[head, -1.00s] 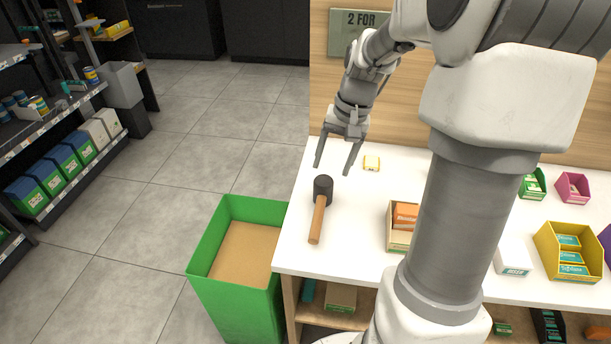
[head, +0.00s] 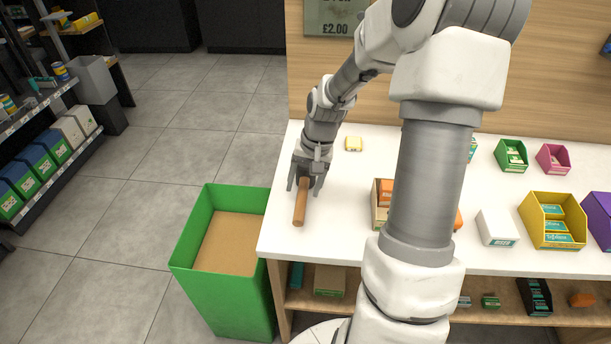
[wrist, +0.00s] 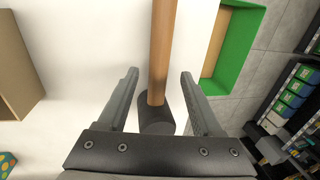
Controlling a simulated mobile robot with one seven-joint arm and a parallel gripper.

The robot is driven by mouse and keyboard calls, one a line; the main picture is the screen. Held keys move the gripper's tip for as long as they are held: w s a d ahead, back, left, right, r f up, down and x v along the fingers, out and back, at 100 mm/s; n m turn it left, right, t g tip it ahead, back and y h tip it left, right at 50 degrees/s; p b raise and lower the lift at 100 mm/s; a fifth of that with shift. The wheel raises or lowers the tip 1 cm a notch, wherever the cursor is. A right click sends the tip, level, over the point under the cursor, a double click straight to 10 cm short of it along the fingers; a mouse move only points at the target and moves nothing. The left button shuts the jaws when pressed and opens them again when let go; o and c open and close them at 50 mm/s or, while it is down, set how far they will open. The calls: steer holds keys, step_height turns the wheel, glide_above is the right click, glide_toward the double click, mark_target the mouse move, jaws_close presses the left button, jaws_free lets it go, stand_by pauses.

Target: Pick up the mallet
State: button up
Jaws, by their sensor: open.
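The mallet lies on the white counter near its left edge. Its wooden handle (head: 301,203) points toward the front of the counter in the head view. In the wrist view the handle (wrist: 161,50) runs up the picture, and the dark cylindrical head (wrist: 156,118) is close to the gripper's palm. My gripper (head: 305,185) is open over the head end of the mallet, which it mostly hides in the head view. In the wrist view the two fingers of my gripper (wrist: 160,75) stand on either side of the mallet, with gaps between them and it.
A green bin (head: 222,260) stands on the floor left of the counter (head: 345,215). A small yellow item (head: 353,144) lies behind the gripper. An open carton with orange boxes (head: 382,205) is to the right. Candy boxes, including a yellow one (head: 553,220), stand further right.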

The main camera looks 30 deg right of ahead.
mark_target(303, 189)
step_height(303, 189, down, 3)
steer(key=shift+w+a+f, duration=0.1)
steer(key=shift+w+a, duration=0.05)
jaws_close()
